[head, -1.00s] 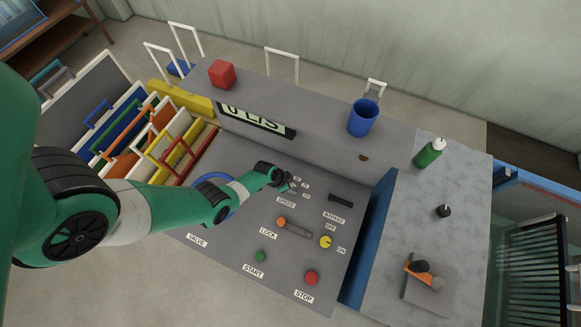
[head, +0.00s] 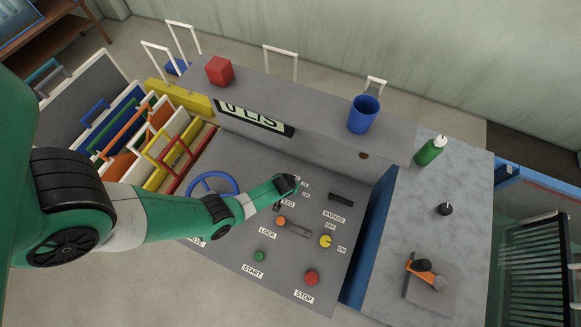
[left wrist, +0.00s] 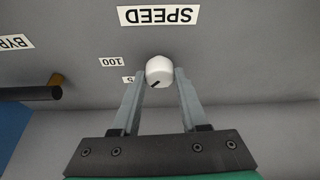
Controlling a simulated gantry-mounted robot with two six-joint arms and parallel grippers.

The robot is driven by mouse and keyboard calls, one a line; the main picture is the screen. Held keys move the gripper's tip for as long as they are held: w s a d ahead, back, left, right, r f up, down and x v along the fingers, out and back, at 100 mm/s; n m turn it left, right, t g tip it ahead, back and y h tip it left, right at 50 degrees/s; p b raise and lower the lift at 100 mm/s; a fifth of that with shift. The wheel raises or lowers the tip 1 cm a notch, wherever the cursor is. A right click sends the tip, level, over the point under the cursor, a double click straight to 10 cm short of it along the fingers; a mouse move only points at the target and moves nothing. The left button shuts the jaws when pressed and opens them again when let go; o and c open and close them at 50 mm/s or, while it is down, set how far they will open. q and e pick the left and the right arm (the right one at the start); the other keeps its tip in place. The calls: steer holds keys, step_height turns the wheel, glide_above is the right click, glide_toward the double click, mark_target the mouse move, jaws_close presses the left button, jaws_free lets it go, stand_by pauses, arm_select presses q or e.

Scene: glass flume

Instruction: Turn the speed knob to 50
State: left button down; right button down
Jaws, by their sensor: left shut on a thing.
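The white speed knob (left wrist: 160,71) is between the two fingers of my left gripper (left wrist: 160,77) in the left wrist view, and the gripper is shut on it. The knob has a dark pointer mark on its lower left side in that view. The SPEED label (left wrist: 158,16) and the 100 label (left wrist: 112,62) appear upside down there. In the head view my left gripper (head: 293,187) is over the speed area and hides the knob. My right gripper is not in view.
On the console, the black BYPASS handle (head: 340,197), orange LOCK knob (head: 281,221), yellow knob (head: 326,241), green START button (head: 259,256) and red STOP button (head: 312,278) lie near the gripper. A blue wheel (head: 213,177) is behind my arm.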

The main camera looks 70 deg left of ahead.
arm_select(q)
steer(key=shift+w+f+n+g+b, duration=0.1)
steer(key=shift+n+g+b, duration=0.25)
steer(key=shift+n, duration=0.55)
steer(key=shift+d+n+y, duration=0.1)
steer(key=shift+n+y, duration=0.2)
steer(key=shift+n, duration=0.2)
steer(key=n+g, duration=0.1)
steer(key=n, duration=0.1)
steer(key=shift+n, duration=0.3)
steer(key=shift+w+n+g, duration=0.1)
steer(key=shift+n+g, duration=0.45)
steer(key=shift+n, duration=0.65)
steer(key=shift+c, duration=2.1)
jaws_free()
